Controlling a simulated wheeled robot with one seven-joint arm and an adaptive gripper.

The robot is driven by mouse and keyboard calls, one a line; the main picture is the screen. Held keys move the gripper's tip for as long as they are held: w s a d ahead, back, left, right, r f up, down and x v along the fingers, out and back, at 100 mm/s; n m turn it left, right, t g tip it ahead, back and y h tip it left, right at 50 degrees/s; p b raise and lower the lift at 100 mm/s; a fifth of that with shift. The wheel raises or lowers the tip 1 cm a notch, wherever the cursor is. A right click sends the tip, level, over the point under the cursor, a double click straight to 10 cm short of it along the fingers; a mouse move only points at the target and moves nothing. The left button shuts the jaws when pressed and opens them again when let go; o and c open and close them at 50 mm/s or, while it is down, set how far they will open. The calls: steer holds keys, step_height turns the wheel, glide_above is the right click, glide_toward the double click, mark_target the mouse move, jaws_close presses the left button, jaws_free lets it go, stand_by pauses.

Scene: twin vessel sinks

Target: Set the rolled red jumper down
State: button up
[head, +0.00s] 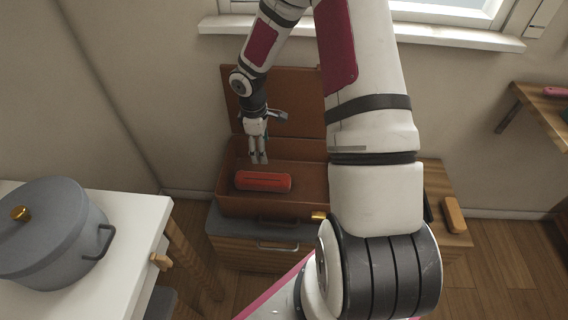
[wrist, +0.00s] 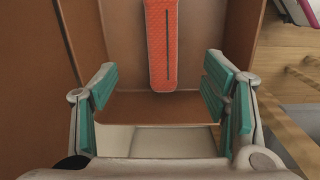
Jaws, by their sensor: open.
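The rolled red jumper (head: 263,181) lies in an open brown case (head: 262,209), near its front wall in the head view. In the wrist view the jumper (wrist: 161,45) shows at the top centre, beyond the fingertips, as a long red roll with a dark line along it. My gripper (head: 259,158) is over the case, above and behind the jumper. In the wrist view my gripper (wrist: 160,90) has its teal-padded fingers wide apart with nothing between them. The jumper is apart from the fingers. The right part of the case is hidden behind my arm.
The case rests on a low wooden cabinet (head: 264,256), its lid (head: 290,105) raised at the back. A white table (head: 135,222) with a grey pot (head: 50,235) stands at the left. A brown block-like object (head: 454,215) lies right of the case. A shelf (head: 540,105) is at the far right.

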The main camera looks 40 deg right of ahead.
steer(key=s+a+r+m+h, duration=0.1)
steer(key=s+a+r+m, duration=0.15)
steer(key=s+r, duration=0.65)
steer(key=s+a+r+m+h, duration=0.2)
steer(key=s+a+r, duration=0.1)
steer(key=r, duration=1.2)
steer(key=s+a+r+m+y, duration=0.1)
steer(key=s+a+r, duration=0.1)
steer(key=s, duration=0.4)
steer(key=s+a+r+m+t+y, duration=0.1)
steer(key=s+a+r, duration=0.1)
steer(key=s+a, duration=0.3)
steer(key=s+a+r+m+y, duration=0.2)
steer(key=s+a+r, duration=0.1)
steer(key=s, duration=0.5)
steer(key=shift+s+a+t, duration=0.3)
steer(key=shift+s+a, duration=0.05)
steer(key=shift+s, duration=0.05)
steer(key=shift+r, duration=0.15)
step_height(320, 180, up, 15)
steer(key=t+p, duration=0.2)
steer(key=p, duration=1.1)
steer(key=shift+d+r+t+p, duration=0.15)
steer(key=shift+r+t+p, duration=0.05)
steer(key=shift+t+p, duration=0.2)
